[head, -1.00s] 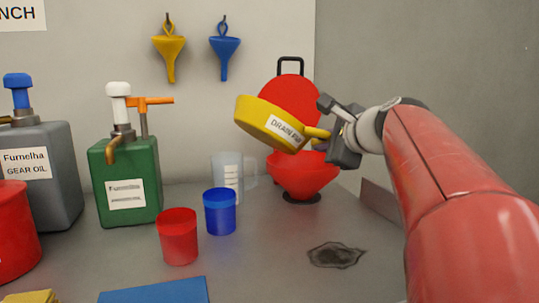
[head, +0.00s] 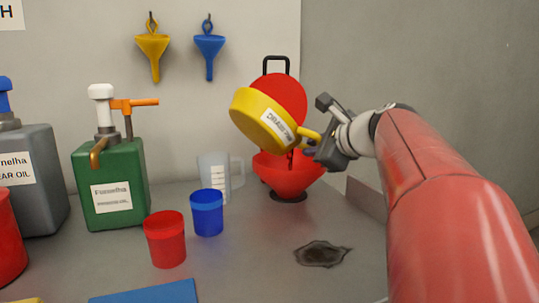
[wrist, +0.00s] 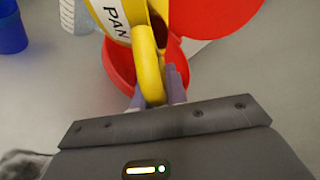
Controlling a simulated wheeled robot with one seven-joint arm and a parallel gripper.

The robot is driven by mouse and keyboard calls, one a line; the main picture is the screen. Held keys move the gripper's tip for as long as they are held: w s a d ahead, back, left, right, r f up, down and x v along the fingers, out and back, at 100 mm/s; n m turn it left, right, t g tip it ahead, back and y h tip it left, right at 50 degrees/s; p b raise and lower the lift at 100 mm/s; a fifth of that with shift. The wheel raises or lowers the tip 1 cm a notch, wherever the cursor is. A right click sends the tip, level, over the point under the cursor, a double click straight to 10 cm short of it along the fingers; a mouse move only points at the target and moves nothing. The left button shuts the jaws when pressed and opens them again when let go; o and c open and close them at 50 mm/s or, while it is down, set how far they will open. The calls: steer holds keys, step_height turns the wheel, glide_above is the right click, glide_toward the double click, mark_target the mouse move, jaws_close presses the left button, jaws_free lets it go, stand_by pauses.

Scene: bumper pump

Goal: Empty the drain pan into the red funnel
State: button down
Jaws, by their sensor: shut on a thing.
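The yellow drain pan (head: 262,118) is held in the air by its handle, tilted steeply, with its label facing me. My gripper (head: 318,147) is shut on the handle, which also shows between the fingers in the wrist view (wrist: 150,62). The red funnel (head: 287,177) stands on the bench below the pan, with its round red lid (head: 290,95) raised behind. A thin dark red streak shows between the pan and the funnel bowl. The funnel also shows in the wrist view (wrist: 118,68), partly hidden by the pan. The pan's inside is hidden.
A blue cup (head: 207,213), a red cup (head: 165,241) and a clear measuring jug (head: 213,172) stand left of the funnel. A green pump can (head: 112,188) is farther left. A dark stain (head: 322,254) marks the bench in front. Yellow and blue funnels hang on the wall.

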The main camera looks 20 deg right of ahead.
steer(key=shift+r+m+p, duration=0.1)
steer(key=shift+m+p, duration=0.2)
steer(key=shift+p, duration=0.2)
stand_by(0.4)
steer(key=shift+w+d+f+m+y, duration=0.1)
steer(key=shift+d+f+m+y, duration=0.1)
steer(key=shift+f+m+y, duration=0.45)
stand_by(0.6)
